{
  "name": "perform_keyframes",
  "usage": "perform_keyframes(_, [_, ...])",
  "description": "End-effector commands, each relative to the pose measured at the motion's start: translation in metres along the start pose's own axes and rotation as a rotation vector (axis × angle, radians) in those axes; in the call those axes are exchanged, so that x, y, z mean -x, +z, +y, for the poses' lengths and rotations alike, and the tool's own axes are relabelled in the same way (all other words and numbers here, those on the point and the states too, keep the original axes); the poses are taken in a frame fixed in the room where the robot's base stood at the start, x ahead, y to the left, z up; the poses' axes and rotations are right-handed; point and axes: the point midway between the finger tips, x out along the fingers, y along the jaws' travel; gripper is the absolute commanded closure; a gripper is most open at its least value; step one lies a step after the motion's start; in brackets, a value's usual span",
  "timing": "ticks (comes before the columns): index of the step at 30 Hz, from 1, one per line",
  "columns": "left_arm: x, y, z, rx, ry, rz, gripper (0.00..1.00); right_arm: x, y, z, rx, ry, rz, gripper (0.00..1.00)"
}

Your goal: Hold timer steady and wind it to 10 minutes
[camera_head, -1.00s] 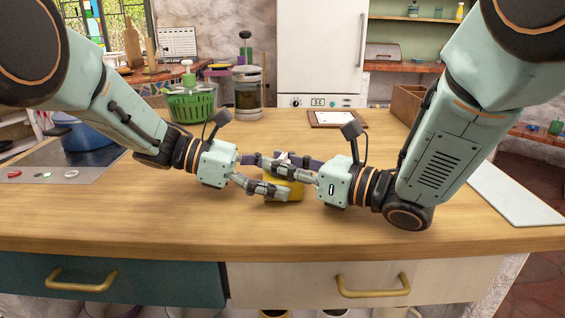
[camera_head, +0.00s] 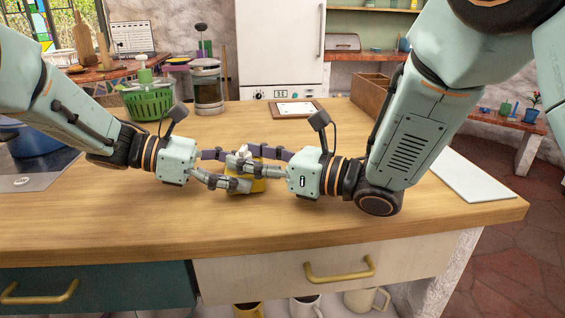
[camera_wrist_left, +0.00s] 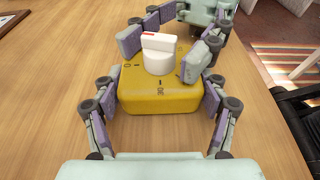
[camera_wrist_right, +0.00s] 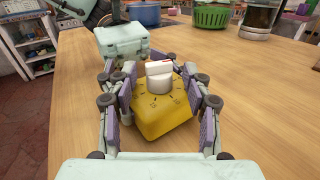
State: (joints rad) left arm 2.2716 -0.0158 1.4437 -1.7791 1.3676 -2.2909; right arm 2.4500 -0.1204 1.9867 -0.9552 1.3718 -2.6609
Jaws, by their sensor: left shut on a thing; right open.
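The yellow timer (camera_head: 258,185) stands upright on the wooden counter, partly hidden by fingers in the head view. Its white knob (camera_wrist_left: 158,58) is on top, with a red mark at one end of the grip bar. Dark dial marks show on the timer's top in the right wrist view (camera_wrist_right: 160,112). My left gripper (camera_head: 243,170) is shut on the timer's body, one finger on each side. My right gripper (camera_head: 240,160) is open, its fingers on either side of the knob, apart from it in the left wrist view.
The counter (camera_head: 130,225) is clear around the timer. A green basket (camera_head: 150,102), a glass jar (camera_head: 207,88) and a framed card (camera_head: 295,108) stand farther back. A blue pot (camera_head: 30,140) is at left, a white board (camera_head: 472,180) at right.

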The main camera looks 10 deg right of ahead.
Motion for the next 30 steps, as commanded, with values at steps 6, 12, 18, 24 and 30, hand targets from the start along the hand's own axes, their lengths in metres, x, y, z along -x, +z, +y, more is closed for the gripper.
perform_keyframes(6, [0.000,-0.001,0.000,0.001,-0.001,0.001,0.44,0.034,0.001,-0.001,-0.005,-0.003,-0.005,0.50])
perform_keyframes(12, [0.000,0.000,0.000,0.001,-0.001,0.001,0.44,0.059,0.001,0.000,-0.003,-0.002,-0.005,0.50])
perform_keyframes(18, [0.000,0.000,0.000,0.001,0.000,0.001,0.44,0.081,0.002,-0.001,-0.003,-0.003,-0.006,0.50])
perform_keyframes(24, [0.000,0.000,0.000,0.001,0.000,0.001,0.44,0.097,0.001,-0.001,-0.002,-0.002,-0.003,0.50])
perform_keyframes(30, [0.000,0.000,0.000,0.001,0.000,0.000,0.44,0.104,0.000,0.000,-0.001,0.000,-0.001,0.50])
